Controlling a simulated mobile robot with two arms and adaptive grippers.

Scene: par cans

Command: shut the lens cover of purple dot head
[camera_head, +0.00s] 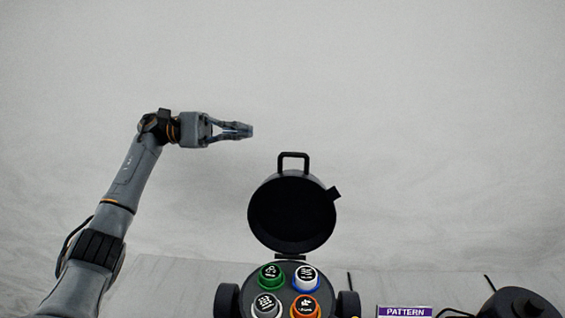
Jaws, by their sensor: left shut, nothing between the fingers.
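A black par can head (292,278) stands at the bottom centre, its lower part cut off by the frame edge. Its face carries green, blue, grey and orange round lenses. Its round black lens cover (291,213) stands open and upright on a hinge behind the face. The cover has a loop handle (293,156) on top and a small tab at its right. No purple dot shows on this head. My left gripper (245,131) is shut and empty, up and to the left of the handle, apart from it. My right gripper is not in view.
A purple-and-white sign reading PATTERN (404,311) is right of the head. Another black object (518,303) with cables is at the bottom right, partly cut off. The space around the open cover looks clear. A plain pale wall is behind.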

